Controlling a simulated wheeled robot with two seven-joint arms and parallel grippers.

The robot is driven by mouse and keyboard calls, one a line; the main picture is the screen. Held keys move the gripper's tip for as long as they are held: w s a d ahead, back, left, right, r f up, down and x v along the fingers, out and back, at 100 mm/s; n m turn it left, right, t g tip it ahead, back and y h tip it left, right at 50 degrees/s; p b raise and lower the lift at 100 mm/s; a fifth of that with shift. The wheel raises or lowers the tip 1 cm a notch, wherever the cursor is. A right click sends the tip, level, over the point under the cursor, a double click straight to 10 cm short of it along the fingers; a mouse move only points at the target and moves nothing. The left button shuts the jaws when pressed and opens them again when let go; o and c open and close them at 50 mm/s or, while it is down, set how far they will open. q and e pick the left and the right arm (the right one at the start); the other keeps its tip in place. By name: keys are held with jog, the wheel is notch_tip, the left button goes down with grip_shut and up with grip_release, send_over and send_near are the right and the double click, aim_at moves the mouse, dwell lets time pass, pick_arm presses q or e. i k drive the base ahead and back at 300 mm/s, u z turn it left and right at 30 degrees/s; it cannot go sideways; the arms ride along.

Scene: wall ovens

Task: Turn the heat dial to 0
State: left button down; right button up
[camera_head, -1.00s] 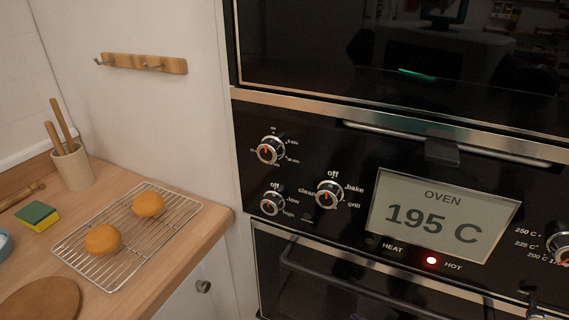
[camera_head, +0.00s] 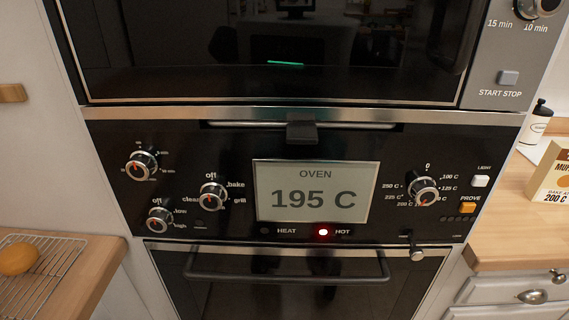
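The heat dial (camera_head: 424,192) is a silver and black knob on the right of the black oven panel. Its printed scale has 0 at the top and temperatures such as 100 C, 125 C, 200 C, 225 C and 250 C around it. Its orange-red pointer mark appears toward the lower left, near 200 C. The oven display (camera_head: 311,191) reads 195 C. The red HOT light (camera_head: 323,232) below it is lit, and the HEAT light (camera_head: 264,231) is dark. Neither of my grippers shows in the head view.
Several other knobs, including the off/bake/grill knob (camera_head: 213,196), sit left of the display. A small lever (camera_head: 417,250) juts out below the heat dial. The oven door handle (camera_head: 287,278) runs beneath.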

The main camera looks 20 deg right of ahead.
aim_at(423, 190)
jog(key=u, duration=1.55)
jog(key=k, duration=1)
jog(key=z, duration=1.65)
